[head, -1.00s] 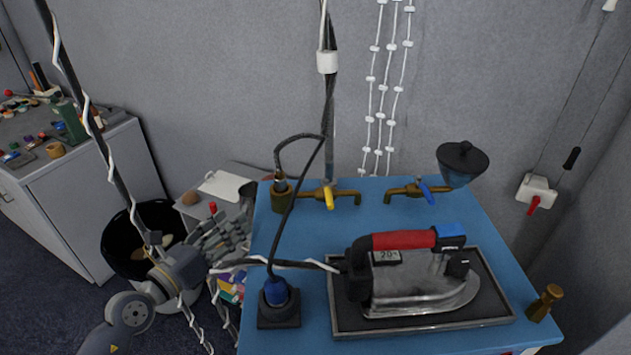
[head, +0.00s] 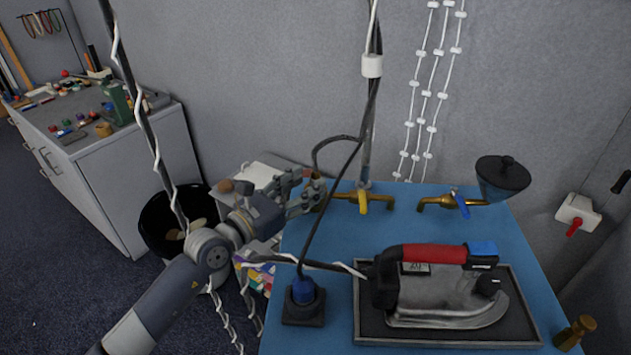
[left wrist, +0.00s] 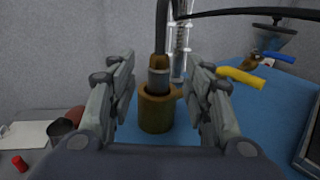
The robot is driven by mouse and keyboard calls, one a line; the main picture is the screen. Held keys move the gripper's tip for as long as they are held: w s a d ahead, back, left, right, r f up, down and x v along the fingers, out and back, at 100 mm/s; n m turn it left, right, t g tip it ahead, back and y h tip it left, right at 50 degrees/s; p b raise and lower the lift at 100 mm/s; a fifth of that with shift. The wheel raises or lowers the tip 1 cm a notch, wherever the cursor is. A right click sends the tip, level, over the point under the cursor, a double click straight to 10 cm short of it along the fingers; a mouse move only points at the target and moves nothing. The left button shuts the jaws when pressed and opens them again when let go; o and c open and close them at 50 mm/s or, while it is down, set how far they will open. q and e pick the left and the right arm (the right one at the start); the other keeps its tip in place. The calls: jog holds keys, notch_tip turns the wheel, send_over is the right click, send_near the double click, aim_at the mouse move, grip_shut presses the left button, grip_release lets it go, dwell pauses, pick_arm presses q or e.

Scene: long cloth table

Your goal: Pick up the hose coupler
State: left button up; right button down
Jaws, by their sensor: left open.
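The hose coupler (left wrist: 159,79), a grey and brown fitting with a black hose from its top, stands upright in a brown cup-shaped holder (left wrist: 155,112) in the left wrist view. The holder is at the blue table's back left corner. My left gripper (head: 306,190) is open at that corner, and in the head view its fingers largely hide the coupler. In the left wrist view its two fingers are on either side of the coupler, with visible gaps. The coupler appears between or just beyond the fingertips; the exact depth is unclear. My right gripper is not in view.
Brass taps with yellow (head: 363,203) and blue (head: 460,203) handles are right of the holder. A red-handled iron (head: 437,286) sits on a dark tray (head: 530,318). A cable runs near my left arm. A black bin (head: 160,238) and grey cabinet (head: 130,190) are left.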

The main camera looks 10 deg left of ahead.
aim_at(311, 180)
pick_arm(q)
jog(key=p+x, duration=0.1)
jog(key=x, duration=0.3)
jog(key=shift+a, duration=0.1)
jog(key=shift+c, duration=0.2)
grip_shut()
